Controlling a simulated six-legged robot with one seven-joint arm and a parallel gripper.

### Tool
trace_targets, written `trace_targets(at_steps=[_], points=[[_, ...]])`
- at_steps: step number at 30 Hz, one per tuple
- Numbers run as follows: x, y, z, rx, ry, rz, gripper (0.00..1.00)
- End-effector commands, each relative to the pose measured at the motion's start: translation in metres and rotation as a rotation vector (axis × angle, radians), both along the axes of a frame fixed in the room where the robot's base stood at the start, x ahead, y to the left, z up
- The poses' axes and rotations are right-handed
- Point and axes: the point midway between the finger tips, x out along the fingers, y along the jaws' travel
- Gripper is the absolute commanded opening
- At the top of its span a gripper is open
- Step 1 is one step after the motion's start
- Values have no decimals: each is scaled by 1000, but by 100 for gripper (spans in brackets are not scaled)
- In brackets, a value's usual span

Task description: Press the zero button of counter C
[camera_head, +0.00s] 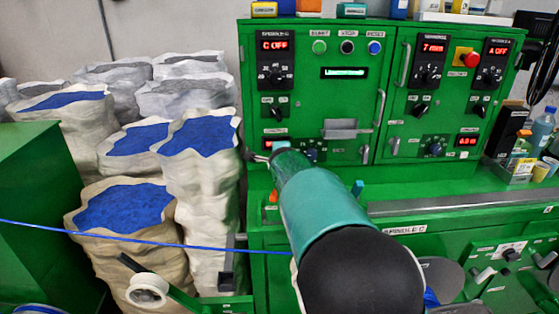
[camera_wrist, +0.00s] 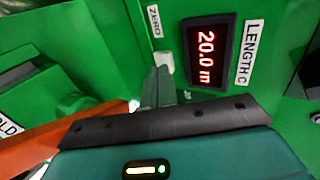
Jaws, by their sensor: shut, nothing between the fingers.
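In the wrist view, the counter C display (camera_wrist: 205,52) reads 20.0 m in red and appears turned on its side, with a LENGTH C label (camera_wrist: 250,52) beside it. A ZERO label (camera_wrist: 155,21) is on the green panel. A pale button (camera_wrist: 164,62) lies below that label, left of the display. My gripper (camera_wrist: 161,75) is shut and empty, its fingertips at or just short of the button; I cannot tell whether they touch. The fingers hide part of it. In the head view, my gripper (camera_head: 258,157) is at the lower left of the green cabinet.
The green cabinet (camera_head: 340,105) carries knobs, displays and a red emergency button (camera_head: 466,57). Sacks with blue contents (camera_head: 60,100) stand at left. A blue cable (camera_head: 130,239) runs across below my arm. An orange part (camera_wrist: 70,128) is close to my gripper.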

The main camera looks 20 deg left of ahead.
Motion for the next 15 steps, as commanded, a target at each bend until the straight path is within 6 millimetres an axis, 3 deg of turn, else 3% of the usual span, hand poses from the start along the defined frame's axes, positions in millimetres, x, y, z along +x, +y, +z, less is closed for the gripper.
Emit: trace_targets(at_steps=[15], points=[[10,5,0,0,0,0,0]])
